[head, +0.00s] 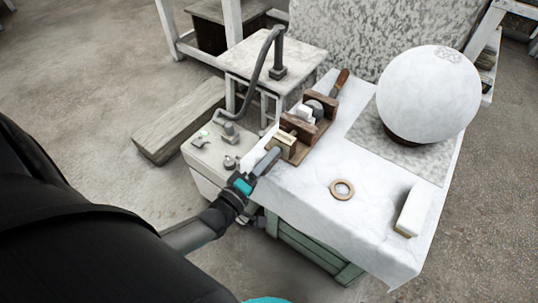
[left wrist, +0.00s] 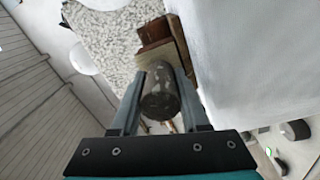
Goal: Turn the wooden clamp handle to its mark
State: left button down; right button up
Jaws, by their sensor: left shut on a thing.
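The wooden clamp (head: 318,107) stands at the left edge of the white-covered table, its brown jaws around small pale pieces. Its handle (left wrist: 160,92) shows in the left wrist view as a dark grey, worn cylinder in front of a beige block and brown wood. My left gripper (head: 267,162) reaches the clamp's near end. In the left wrist view its two fingers lie on either side of the handle, shut on it. In the head view the gripper largely hides the handle. I cannot make out the mark. My right gripper is not in view.
A large white sphere (head: 428,92) sits on a brown ring at the table's back right. A tan ring (head: 342,189) and a white block (head: 411,212) lie on the white cloth (head: 300,190). A stool with a bent grey pipe (head: 262,70) stands behind the clamp.

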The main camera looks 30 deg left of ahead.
pick_arm(q)
jog(key=m+p, duration=0.1)
jog(key=m, duration=0.2)
jog(key=shift+m, duration=0.4)
jog(key=m+p, duration=0.2)
jog(key=m, duration=0.2)
jog(key=shift+m, duration=0.3)
jog(key=m+p, duration=0.1)
jog(key=m, duration=0.8)
jog(key=shift+m+p, duration=0.4)
jog(key=m, duration=0.2)
jog(key=shift+m, duration=0.4)
jog(key=m, duration=0.4)
jog(key=shift+m, duration=0.9)
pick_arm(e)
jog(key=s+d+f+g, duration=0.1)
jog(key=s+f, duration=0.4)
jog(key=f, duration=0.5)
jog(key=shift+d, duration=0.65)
